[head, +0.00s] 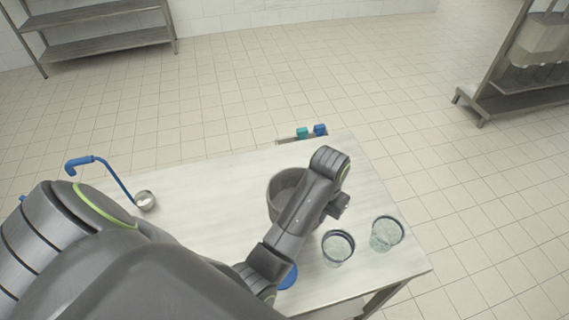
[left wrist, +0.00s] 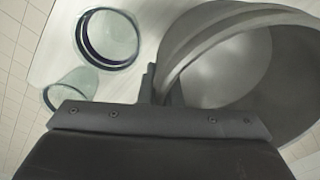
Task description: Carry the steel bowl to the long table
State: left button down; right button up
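The steel bowl (head: 285,184) is on or just above the pale table (head: 215,190), near its right part; I cannot tell whether its base touches. My left gripper (head: 340,208) is at the bowl's right side, with my forearm hiding part of the bowl. In the left wrist view the bowl (left wrist: 235,65) fills the upper right, and the fingers (left wrist: 162,85) are close together at its rim, seemingly with the wall between them. I cannot tell whether this table is the long table. My right gripper is out of view.
Two clear cups (head: 338,248) (head: 387,234) stand right of the bowl near the table's right edge. A blue-handled ladle (head: 146,201) lies at left. Small teal and blue items (head: 302,132) sit beyond the far edge. Shelves (head: 100,40) stand at back left and right; open floor lies between.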

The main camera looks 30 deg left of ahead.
pick_arm(q)
notch_tip(320, 180, down, 5)
jog(key=shift+f+p, duration=0.1)
jog(key=shift+p, duration=0.4)
jog(key=shift+w+f+p, duration=0.1)
jog(key=shift+f+p, duration=0.35)
jog(key=shift+f, duration=1.8)
jog(key=shift+f, duration=0.1)
jog(key=c, duration=2.1)
grip_release()
jog(key=shift+f, duration=0.2)
jog(key=shift+o, duration=0.9)
jog(key=shift+r, duration=0.1)
jog(key=shift+r, duration=0.15)
